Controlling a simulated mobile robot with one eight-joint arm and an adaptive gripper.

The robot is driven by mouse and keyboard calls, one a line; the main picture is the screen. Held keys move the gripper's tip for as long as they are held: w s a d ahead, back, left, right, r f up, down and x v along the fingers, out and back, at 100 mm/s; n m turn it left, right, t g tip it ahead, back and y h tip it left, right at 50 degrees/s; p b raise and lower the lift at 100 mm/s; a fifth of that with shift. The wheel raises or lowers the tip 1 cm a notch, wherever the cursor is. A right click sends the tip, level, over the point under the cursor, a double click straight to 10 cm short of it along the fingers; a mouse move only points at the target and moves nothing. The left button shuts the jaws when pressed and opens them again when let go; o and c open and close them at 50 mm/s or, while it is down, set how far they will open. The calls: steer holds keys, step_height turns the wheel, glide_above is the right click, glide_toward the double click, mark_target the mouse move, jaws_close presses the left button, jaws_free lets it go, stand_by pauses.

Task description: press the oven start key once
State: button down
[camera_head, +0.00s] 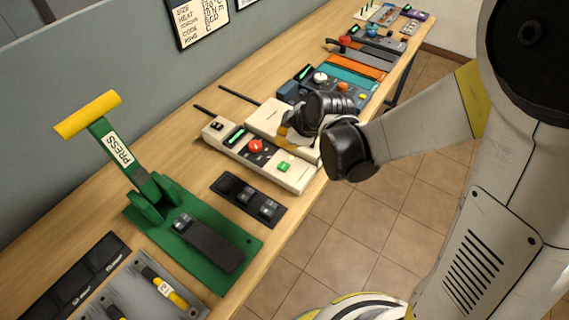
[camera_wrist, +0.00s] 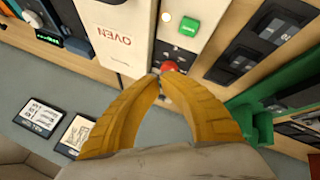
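The cream oven unit (camera_head: 232,152) stands on the wooden bench. It carries a red round button (camera_head: 256,146) and a square green key (camera_head: 285,167) with small white lettering, too small to read. In the wrist view, the upside-down word OVEN is on a cream panel (camera_wrist: 118,57), beside the green key (camera_wrist: 188,26) and red button (camera_wrist: 170,66). My gripper (camera_wrist: 158,76) has yellow fingers with their tips together, and nothing shows between them. The tips appear beside the red button, with the green key farther up the picture; contact cannot be told. In the head view, my wrist mostly hides the fingers.
A green press (camera_head: 190,240) with a yellow-handled lever (camera_head: 88,115) stands at near left. A dark switch strip (camera_head: 248,200) lies between it and the oven. Blue-grey units (camera_head: 295,90) crowd the bench beyond. Tiled floor lies right of the bench edge.

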steer(key=b, duration=0.7)
glide_toward(278, 160)
steer(key=shift+w+r+x, duration=0.1)
steer(key=shift+w+x, duration=0.05)
steer(key=shift+x, duration=1.1)
steer(key=shift+w+r+x, duration=0.15)
steer(key=shift+x, duration=1.15)
steer(key=shift+a+f, duration=0.1)
steer(key=shift+a, duration=0.05)
steer(key=shift+f+b, duration=0.3)
steer(key=shift+b, duration=0.2)
steer(key=shift+f+b, duration=0.45)
steer(key=shift+r, duration=0.15)
steer(key=shift+r+p, duration=0.65)
steer(key=shift+r, duration=0.1)
steer(key=shift+r+p, duration=1.9)
steer(key=shift+r, duration=0.6)
